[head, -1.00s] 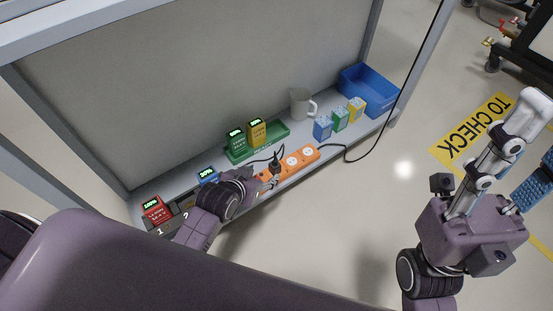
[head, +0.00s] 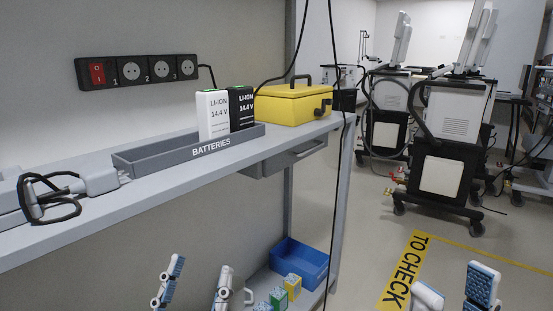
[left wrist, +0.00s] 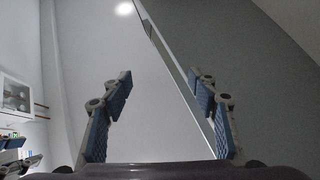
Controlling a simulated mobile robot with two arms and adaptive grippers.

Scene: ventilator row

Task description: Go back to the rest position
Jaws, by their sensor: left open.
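My left gripper (head: 197,284) rises from the bottom edge of the head view, its two fingers apart with nothing between them. In the left wrist view its fingers (left wrist: 160,80) stand wide apart and point up toward the bare wall and ceiling. My right gripper (head: 454,290) shows at the bottom right of the head view, over the floor by the yellow "TO CHECK" mark (head: 405,270). Its two fingers are apart and empty. The arms behind both grippers are out of the head view.
The upper shelf (head: 170,180) holds a grey batteries tray (head: 150,160) with a white battery (head: 213,115) and a black battery (head: 241,110), and a yellow case (head: 290,103). A blue bin (head: 300,262) is below. Ventilator carts (head: 440,145) stand beyond open floor.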

